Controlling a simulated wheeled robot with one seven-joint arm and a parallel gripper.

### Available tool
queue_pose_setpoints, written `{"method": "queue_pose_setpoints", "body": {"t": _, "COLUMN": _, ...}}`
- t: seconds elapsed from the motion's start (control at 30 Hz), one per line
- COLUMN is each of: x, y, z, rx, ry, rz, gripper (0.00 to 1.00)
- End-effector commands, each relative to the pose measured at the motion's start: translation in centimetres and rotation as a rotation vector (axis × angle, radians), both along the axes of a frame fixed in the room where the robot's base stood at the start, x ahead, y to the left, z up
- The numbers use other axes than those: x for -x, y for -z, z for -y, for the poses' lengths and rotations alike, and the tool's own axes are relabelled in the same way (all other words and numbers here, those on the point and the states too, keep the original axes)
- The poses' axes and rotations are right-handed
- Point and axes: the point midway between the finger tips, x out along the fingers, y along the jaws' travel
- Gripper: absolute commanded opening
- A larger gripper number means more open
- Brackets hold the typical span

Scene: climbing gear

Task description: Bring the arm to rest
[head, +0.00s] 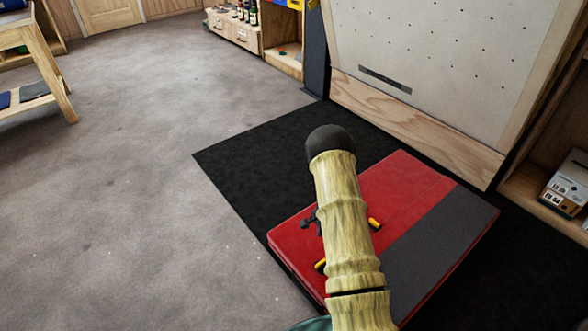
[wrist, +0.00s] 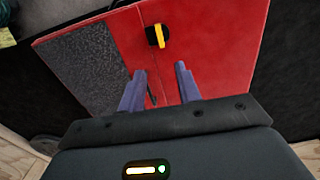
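My gripper (wrist: 160,70) is in the wrist view with its two purple-blue fingers apart. No object is held between them. It is above a red and grey pad (wrist: 225,50), which also shows in the head view (head: 405,185). A black and yellow piece (wrist: 158,36) lies on the red part, beyond the fingertips. A thin dark strip shows between the fingers; I cannot tell what it is. In the head view my arm, in a pale yellow cover, stands in front of the pad and hides my gripper.
The pad lies on a black mat (head: 235,160). In the head view small yellow and dark pieces show beside my arm. A pale board with holes (head: 430,60) stands behind. A shelf with boxes (head: 550,205) is at the right. The grey floor (head: 130,190) at left is clear.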

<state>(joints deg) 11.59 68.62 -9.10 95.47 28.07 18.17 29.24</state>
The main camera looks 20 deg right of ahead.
Motion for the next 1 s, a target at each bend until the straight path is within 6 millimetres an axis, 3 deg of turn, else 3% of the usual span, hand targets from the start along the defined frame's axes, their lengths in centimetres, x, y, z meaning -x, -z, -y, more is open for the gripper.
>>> {"method": "queue_pose_setpoints", "body": {"t": 0.17, "x": -0.1, "y": -0.4, "z": -0.1, "rx": 0.0, "ry": -0.007, "rz": 0.002, "gripper": 0.34}}
{"method": "queue_pose_setpoints", "body": {"t": 0.27, "x": -0.2, "y": -2.0, "z": -0.6, "rx": 0.0, "ry": -0.04, "rz": 0.01, "gripper": 0.34}}
{"method": "queue_pose_setpoints", "body": {"t": 0.47, "x": -0.2, "y": -8.5, "z": -3.1, "rx": -0.004, "ry": -0.189, "rz": 0.044, "gripper": 0.34}}
{"method": "queue_pose_setpoints", "body": {"t": 0.63, "x": 1.0, "y": -14.6, "z": -5.6, "rx": 0.001, "ry": -0.352, "rz": 0.074, "gripper": 0.34}}
{"method": "queue_pose_setpoints", "body": {"t": 1.0, "x": 6.7, "y": -25.8, "z": -10.8, "rx": 0.032, "ry": -0.72, "rz": 0.139, "gripper": 0.34}}
